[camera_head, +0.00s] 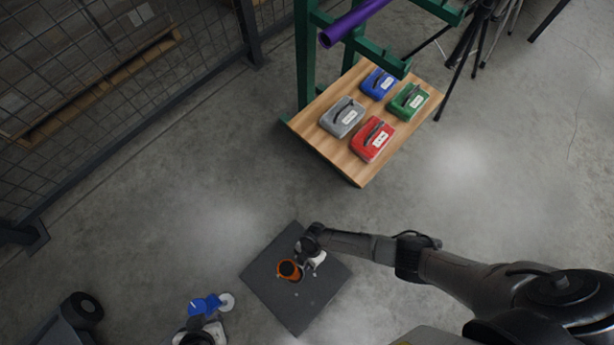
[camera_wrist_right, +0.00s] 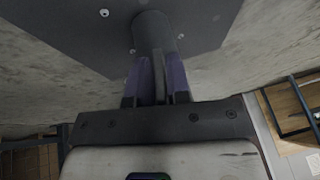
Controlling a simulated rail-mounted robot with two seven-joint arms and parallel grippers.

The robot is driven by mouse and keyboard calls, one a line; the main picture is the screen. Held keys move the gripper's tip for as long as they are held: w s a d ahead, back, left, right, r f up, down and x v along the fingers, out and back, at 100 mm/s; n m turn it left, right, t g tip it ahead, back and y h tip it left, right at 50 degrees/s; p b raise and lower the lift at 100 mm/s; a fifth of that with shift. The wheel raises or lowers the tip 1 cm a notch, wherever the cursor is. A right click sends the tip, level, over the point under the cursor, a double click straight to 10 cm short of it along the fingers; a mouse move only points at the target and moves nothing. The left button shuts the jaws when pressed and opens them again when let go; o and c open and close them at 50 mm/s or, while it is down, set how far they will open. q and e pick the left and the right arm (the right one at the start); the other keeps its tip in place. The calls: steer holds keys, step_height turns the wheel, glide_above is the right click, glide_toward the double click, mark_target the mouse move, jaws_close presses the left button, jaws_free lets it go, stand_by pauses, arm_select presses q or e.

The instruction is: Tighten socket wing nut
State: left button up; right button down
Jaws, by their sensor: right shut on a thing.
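A dark square base plate (camera_head: 262,284) lies on the floor, with an orange-rimmed socket (camera_head: 289,270) standing on it. My right gripper (camera_head: 302,263) is low beside the socket. In the right wrist view its two purple fingers (camera_wrist_right: 159,78) are shut on a narrow grey piece at the dark socket cylinder (camera_wrist_right: 153,32), apparently the wing nut (camera_wrist_right: 160,84). Its wings are mostly hidden between the fingers. My left gripper (camera_head: 203,318) is at the lower left, away from the plate, by a blue part (camera_head: 204,304) and a pale disc (camera_head: 226,301). Its jaws are too small to read.
A wooden table (camera_head: 337,157) at upper centre carries grey (camera_head: 342,117), blue (camera_head: 379,83), green (camera_head: 409,101) and red (camera_head: 373,140) cases. A green frame (camera_head: 306,60) with a purple pole (camera_head: 350,23) stands behind. A mesh fence (camera_head: 90,100) runs along the left. Floor left of the table is clear.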

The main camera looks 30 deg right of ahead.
steer(key=c, duration=1.2)
jaws_free()
steer(key=shift+c, duration=0.2)
steer(key=shift+r, duration=0.1)
steer(key=p+v, duration=0.8)
steer(key=v, duration=0.5)
steer(key=shift+r, duration=0.25)
steer(key=shift+w, duration=0.1)
